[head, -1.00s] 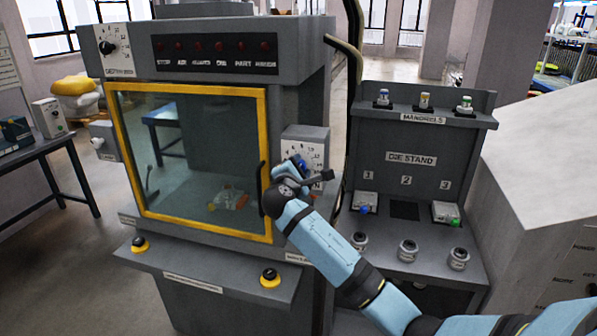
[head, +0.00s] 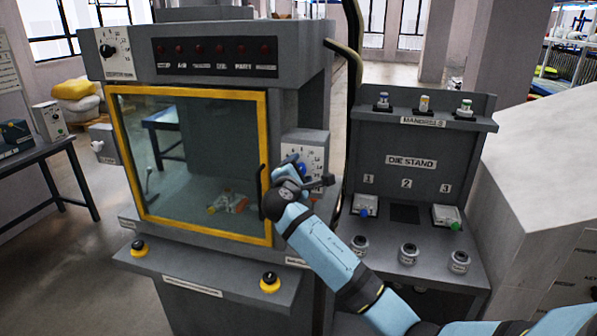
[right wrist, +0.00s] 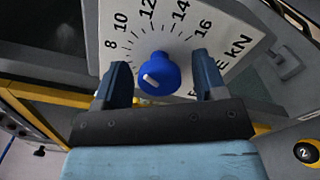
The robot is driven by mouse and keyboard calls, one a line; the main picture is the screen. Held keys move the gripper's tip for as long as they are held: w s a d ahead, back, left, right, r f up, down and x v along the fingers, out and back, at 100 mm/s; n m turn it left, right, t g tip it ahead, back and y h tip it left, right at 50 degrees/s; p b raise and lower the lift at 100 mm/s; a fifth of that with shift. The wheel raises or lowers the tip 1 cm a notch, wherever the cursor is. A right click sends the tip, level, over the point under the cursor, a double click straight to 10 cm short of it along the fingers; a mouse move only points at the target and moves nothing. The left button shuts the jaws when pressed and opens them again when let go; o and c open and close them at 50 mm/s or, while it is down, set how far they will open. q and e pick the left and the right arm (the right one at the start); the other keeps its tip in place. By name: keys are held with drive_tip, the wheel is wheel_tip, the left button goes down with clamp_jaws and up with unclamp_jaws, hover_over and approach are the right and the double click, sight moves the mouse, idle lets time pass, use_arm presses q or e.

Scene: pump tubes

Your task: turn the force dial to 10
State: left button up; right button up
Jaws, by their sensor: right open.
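The force dial is a blue knob (right wrist: 158,75) with a white pointer mark, in front of a white scale plate (right wrist: 205,28) numbered 8 to 16 and marked kN. The mark points left and slightly up, seemingly just below the 8. The dial also shows in the head view (head: 302,169), on a grey box (head: 305,138) at the right side of the press. My right gripper (right wrist: 160,77) is open, with one finger on each side of the knob and gaps between. In the head view my right gripper (head: 297,166) partly hides the plate. My left gripper is out of view.
The press door (head: 190,165) with its yellow frame is just left of the gripper, its black handle (head: 262,192) close by. The die stand (head: 410,160) is to the right. Yellow-ringed buttons (head: 269,282) sit on the ledge below.

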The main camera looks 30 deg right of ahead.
drive_tip(key=b+v, duration=0.1)
drive_tip(key=v, duration=1.3)
drive_tip(key=shift+b, duration=0.4)
drive_tip(key=shift+d, duration=0.1)
drive_tip(key=s+a+f+y+p, duration=0.1)
drive_tip(key=s+a+f+y, duration=0.15)
drive_tip(key=f, duration=0.35)
drive_tip(key=s+a+f+y+p, duration=0.1)
drive_tip(key=s+a+f+y, duration=0.1)
drive_tip(key=f+y, duration=0.35)
drive_tip(key=s+a+f+y+p, duration=0.1)
drive_tip(key=s+a+f, duration=0.1)
drive_tip(key=f, duration=0.6)
drive_tip(key=s+a+f+m+y+p, duration=0.1)
drive_tip(key=s+a+f+m+y, duration=0.1)
drive_tip(key=s, duration=0.5)
drive_tip(key=s+a+f+m+y+p, duration=0.1)
drive_tip(key=s+a+f+m+y, duration=0.1)
drive_tip(key=s+f+m, duration=0.3)
drive_tip(key=s+a+f+m+y+p, duration=0.1)
drive_tip(key=s+a+f+m+y, duration=0.2)
drive_tip(key=s, duration=0.8)
drive_tip(key=shift+f+m+g+y+p, duration=0.35)
drive_tip(key=shift+f+m+y, duration=0.15)
drive_tip(key=shift+f, duration=0.3)
